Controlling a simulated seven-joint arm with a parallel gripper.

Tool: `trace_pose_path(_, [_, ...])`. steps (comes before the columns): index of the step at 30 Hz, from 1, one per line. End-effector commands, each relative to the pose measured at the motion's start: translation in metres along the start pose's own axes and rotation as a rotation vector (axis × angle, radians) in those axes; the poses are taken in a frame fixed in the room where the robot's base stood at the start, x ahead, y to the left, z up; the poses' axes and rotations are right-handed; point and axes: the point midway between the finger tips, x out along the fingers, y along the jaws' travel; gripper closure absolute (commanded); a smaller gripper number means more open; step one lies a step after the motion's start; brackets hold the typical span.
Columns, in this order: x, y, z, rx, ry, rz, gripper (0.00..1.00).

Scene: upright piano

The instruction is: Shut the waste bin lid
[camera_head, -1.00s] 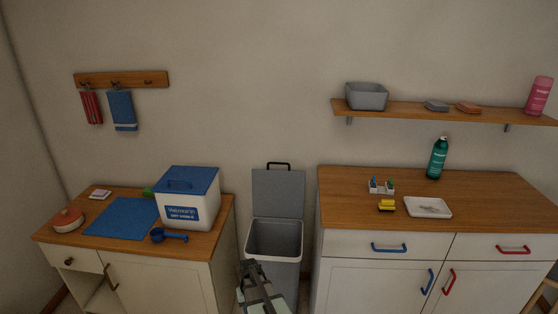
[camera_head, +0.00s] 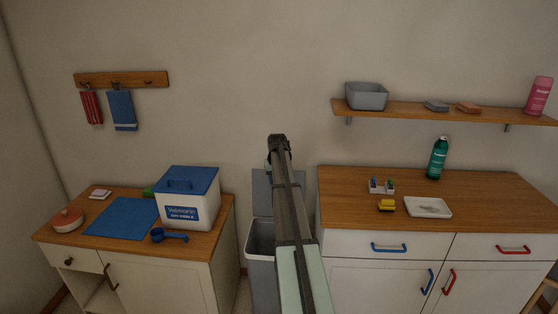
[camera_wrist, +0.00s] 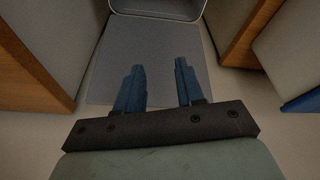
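The grey waste bin (camera_head: 262,250) stands between the two cabinets. Its lid (camera_head: 262,190) is raised, standing upright at the back; my arm covers its right part and its black handle. In the wrist view the lid (camera_wrist: 160,50) is the flat grey panel beyond my fingers, with the bin's rim (camera_wrist: 155,15) at the top. My gripper (camera_head: 279,140) is above the lid's top edge. In the wrist view, its two blue fingers (camera_wrist: 158,82) are apart with nothing between them. Contact with the lid cannot be told.
The left cabinet (camera_head: 215,245) holds a white box (camera_head: 178,213) with a blue lid near the bin. The right cabinet (camera_head: 340,245) has a wooden top with a green bottle (camera_head: 437,158) and a white tray (camera_head: 428,207). A wall shelf (camera_head: 405,113) is at the upper right.

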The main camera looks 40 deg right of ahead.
Motion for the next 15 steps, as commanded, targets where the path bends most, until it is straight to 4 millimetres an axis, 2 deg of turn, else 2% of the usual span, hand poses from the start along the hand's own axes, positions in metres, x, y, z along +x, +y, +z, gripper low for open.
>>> trace_pose_path(1, [-0.019,0.011,-0.031,-0.018,0.014,0.005,0.62])
trace_pose_path(6, [-0.077,0.034,-0.097,-0.125,0.031,0.015,0.62])
trace_pose_path(9, [-0.107,0.04,-0.134,-0.226,0.023,0.015,0.62])
trace_pose_path(12, [-0.121,0.044,-0.162,-0.343,-0.007,0.007,0.62])
trace_pose_path(15, [-0.118,0.046,-0.178,-0.485,-0.059,-0.014,0.62])
